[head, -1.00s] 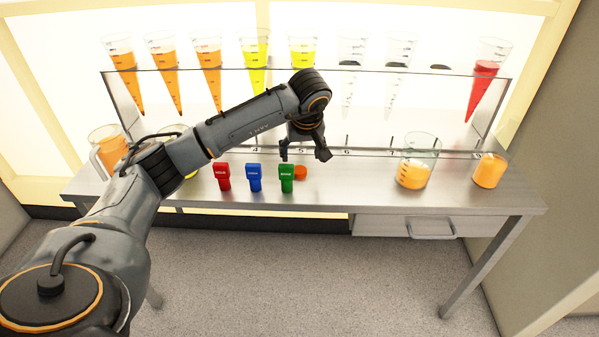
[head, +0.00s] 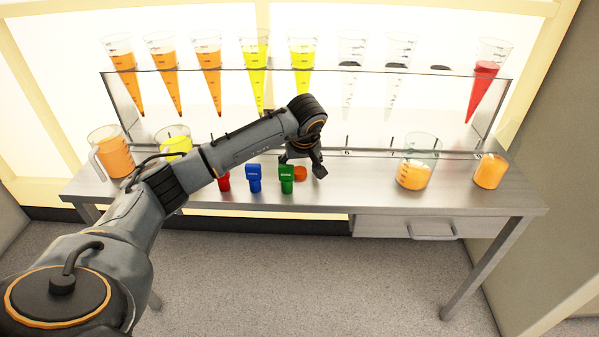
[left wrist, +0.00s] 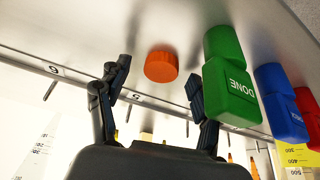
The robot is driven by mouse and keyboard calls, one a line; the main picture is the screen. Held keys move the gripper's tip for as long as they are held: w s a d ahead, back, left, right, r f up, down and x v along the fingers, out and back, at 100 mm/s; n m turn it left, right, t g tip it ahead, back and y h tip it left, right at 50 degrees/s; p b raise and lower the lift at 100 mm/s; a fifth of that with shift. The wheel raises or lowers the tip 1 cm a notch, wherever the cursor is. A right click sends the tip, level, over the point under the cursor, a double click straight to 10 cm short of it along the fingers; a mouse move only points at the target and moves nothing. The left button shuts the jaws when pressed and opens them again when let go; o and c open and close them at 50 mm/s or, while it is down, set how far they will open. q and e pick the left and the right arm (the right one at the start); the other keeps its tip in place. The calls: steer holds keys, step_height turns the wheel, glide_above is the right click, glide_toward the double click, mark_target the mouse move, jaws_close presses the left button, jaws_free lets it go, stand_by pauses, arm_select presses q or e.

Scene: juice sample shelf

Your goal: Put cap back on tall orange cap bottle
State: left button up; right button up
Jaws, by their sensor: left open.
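The orange cap (head: 300,173) lies on the metal table, just right of the green block. It also shows in the left wrist view (left wrist: 161,66), ahead of and between my finger tips. My left gripper (head: 302,165) is open and empty, just above and behind the cap. Its two dark fingers (left wrist: 158,73) are spread apart in the left wrist view. An orange-filled container (head: 490,171) stands at the right end of the table. I cannot tell whether it is the tall bottle. My right gripper is not in view.
A green block marked DONE (left wrist: 230,82) stands close beside the cap. A blue block (head: 254,178) and a red block (head: 223,182) stand further left. A beaker (head: 413,174) stands right. A clear rack (head: 330,100) with several cones is behind. Table between cap and beaker is clear.

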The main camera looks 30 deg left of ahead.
mark_target(299, 166)
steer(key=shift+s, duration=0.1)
arm_select(q)
steer(key=c, duration=0.8)
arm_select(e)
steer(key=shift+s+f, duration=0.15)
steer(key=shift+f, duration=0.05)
arm_select(q)
steer(key=shift+r, duration=0.2)
steer(key=shift+r, duration=0.2)
step_height(299, 166, up, 3)
steer(key=shift+f, duration=0.15)
steer(key=shift+s+d+r+p, duration=0.2)
steer(key=shift+s+d+r, duration=0.9)
steer(key=shift+d+r, duration=0.75)
steer(key=shift+s+d+r+p, duration=0.2)
steer(key=shift+s+d+r, duration=1)
steer(key=shift+d, duration=1.1)
steer(key=shift+s+d+r+p, duration=0.2)
steer(key=shift+s+d+r, duration=0.75)
steer(key=shift+d+r, duration=1)
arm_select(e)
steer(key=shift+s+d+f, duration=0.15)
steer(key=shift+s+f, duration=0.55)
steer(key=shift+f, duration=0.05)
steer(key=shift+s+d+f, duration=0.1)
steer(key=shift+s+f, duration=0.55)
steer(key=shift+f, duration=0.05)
arm_select(q)
steer(key=shift+d+f, duration=0.1)
steer(key=shift+f, duration=0.1)
